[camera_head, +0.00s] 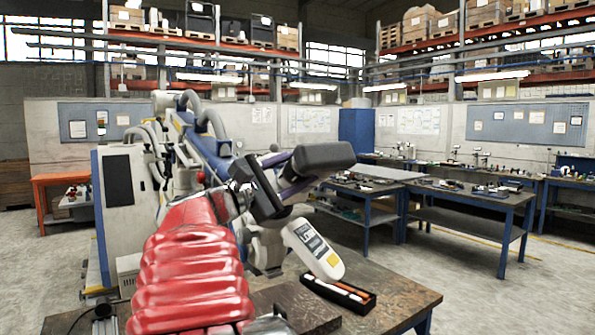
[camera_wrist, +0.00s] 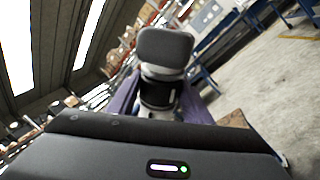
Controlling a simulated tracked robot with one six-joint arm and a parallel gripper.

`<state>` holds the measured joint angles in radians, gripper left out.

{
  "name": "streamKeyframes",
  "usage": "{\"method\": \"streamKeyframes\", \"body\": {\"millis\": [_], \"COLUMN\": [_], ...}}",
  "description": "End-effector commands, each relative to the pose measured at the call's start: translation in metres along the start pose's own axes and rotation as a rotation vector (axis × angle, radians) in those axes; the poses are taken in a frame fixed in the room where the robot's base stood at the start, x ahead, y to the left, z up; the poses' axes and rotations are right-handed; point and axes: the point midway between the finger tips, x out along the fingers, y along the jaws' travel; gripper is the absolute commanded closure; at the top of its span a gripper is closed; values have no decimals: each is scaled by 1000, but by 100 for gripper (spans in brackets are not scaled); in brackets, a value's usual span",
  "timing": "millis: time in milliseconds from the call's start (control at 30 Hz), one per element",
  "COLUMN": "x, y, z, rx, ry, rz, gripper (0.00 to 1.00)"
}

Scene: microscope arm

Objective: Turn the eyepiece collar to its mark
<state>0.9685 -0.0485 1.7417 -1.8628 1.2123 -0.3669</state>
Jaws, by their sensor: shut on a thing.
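The microscope arm's viewing head ends in a dark padded block (camera_head: 324,158), which also shows in the wrist view (camera_wrist: 165,48). Below the block in the wrist view is the eyepiece collar, a black band (camera_wrist: 159,91) between pale grey parts. My gripper (camera_head: 287,176) is at the collar, with purple fingers on either side of it; in the wrist view the fingers (camera_wrist: 160,104) flank the band. It is shut on the collar. In the head view the fingers and block mostly hide the collar. I cannot make out its mark.
A white handheld device (camera_head: 313,249) with a label is below the gripper. A black tray (camera_head: 362,301) with pen-like tools lies on the brown bench (camera_head: 405,300). The large microscope stand (camera_head: 125,205) is at left. Blue-legged workbenches (camera_head: 470,200) stand behind, beyond open floor.

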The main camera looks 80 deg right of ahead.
Motion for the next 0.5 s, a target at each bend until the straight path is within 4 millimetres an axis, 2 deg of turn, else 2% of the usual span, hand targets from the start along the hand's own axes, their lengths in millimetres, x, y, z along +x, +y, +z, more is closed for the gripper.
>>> {"method": "streamKeyframes", "body": {"millis": [200, 500], "x": [-5, 0], "y": [-1, -1], "z": [4, 0], "rx": [1, 0], "ry": [0, -2], "rz": [-1, -4], "gripper": [77, 77]}}
